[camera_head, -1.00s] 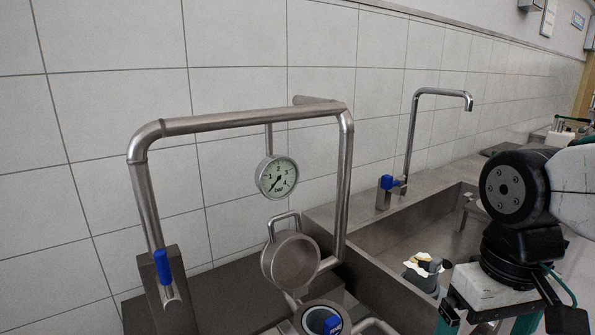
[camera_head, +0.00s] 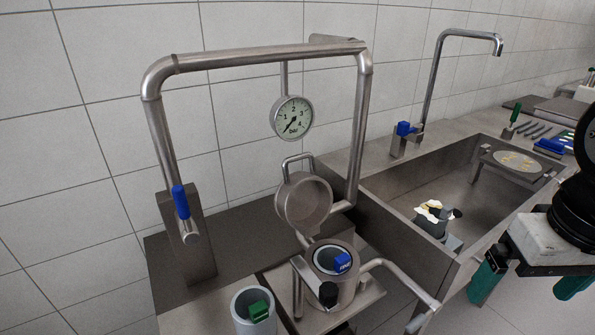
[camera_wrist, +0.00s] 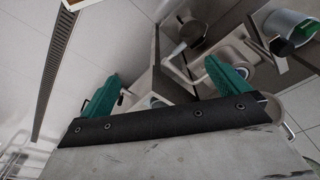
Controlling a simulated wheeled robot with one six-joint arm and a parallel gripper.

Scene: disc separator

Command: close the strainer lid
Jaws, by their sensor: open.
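The strainer lid (camera_head: 304,201) is a round steel cap with a loop handle (camera_head: 297,164). It stands raised, tipped up behind the strainer body, so the lid is open. The strainer body (camera_head: 322,262) is a steel cylinder with an open top, and a blue block (camera_head: 342,262) sits inside it. My gripper (camera_head: 530,278) has teal fingers and is at the right of the head view, in front of the sink and well apart from the lid. In the wrist view my gripper (camera_wrist: 163,85) is open, with nothing between its fingers.
A steel pipe frame (camera_head: 260,59) carries a pressure gauge (camera_head: 293,118) and a blue-handled valve (camera_head: 181,203). A grey cup (camera_head: 240,314) with a green block (camera_head: 259,311) stands at the front. The sink (camera_head: 385,204) lies to the right, with a small dark container (camera_head: 430,226) in it.

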